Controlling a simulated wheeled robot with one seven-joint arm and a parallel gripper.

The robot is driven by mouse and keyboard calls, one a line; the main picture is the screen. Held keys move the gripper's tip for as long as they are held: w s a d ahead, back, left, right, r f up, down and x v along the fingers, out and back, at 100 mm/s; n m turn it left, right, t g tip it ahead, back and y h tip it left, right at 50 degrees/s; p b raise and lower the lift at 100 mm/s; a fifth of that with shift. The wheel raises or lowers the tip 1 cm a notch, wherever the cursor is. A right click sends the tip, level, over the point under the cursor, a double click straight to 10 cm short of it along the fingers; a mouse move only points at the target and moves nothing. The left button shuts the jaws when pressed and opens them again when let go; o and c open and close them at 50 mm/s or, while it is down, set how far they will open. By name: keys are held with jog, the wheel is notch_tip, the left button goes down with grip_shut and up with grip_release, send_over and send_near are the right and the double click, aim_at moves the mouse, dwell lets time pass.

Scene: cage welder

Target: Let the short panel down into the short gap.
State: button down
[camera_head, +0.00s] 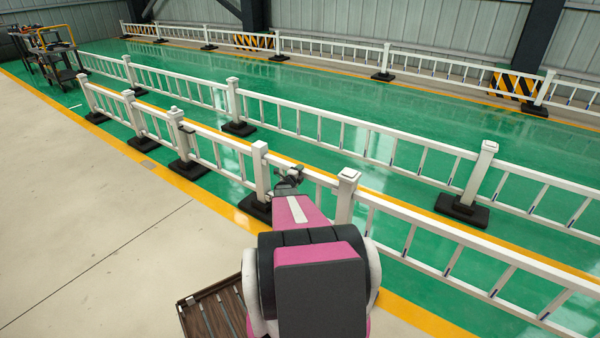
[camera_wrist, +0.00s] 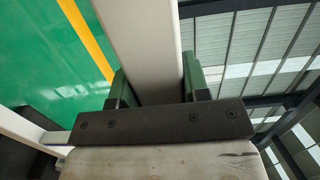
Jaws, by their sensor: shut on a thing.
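The short panel's white top rail (camera_head: 318,178) shows in the head view between two white posts, the left one (camera_head: 260,170) and the right one (camera_head: 346,195). These two posts bound the short gap. My gripper (camera_head: 289,178) is at this rail, nearer the left post, partly hidden by my pink arm. In the wrist view my gripper (camera_wrist: 154,84) has its two green pads on either side of the white rail (camera_wrist: 145,40) and is shut on it. My arm hides most of the panel's lower part, so I cannot tell how deep it sits between the posts.
White fence panels and posts with black feet (camera_head: 188,168) run on to the left and right. A parallel fence (camera_head: 350,132) stands behind on the green floor (camera_head: 400,90). A slatted brown rack (camera_head: 215,308) is at the bottom. Pale floor (camera_head: 90,220) at left is clear.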

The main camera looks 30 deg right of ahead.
jog(key=shift+f, duration=0.15)
jog(key=c, duration=0.5)
grip_release()
jog(key=shift+f, duration=0.1)
jog(key=shift+a, duration=0.1)
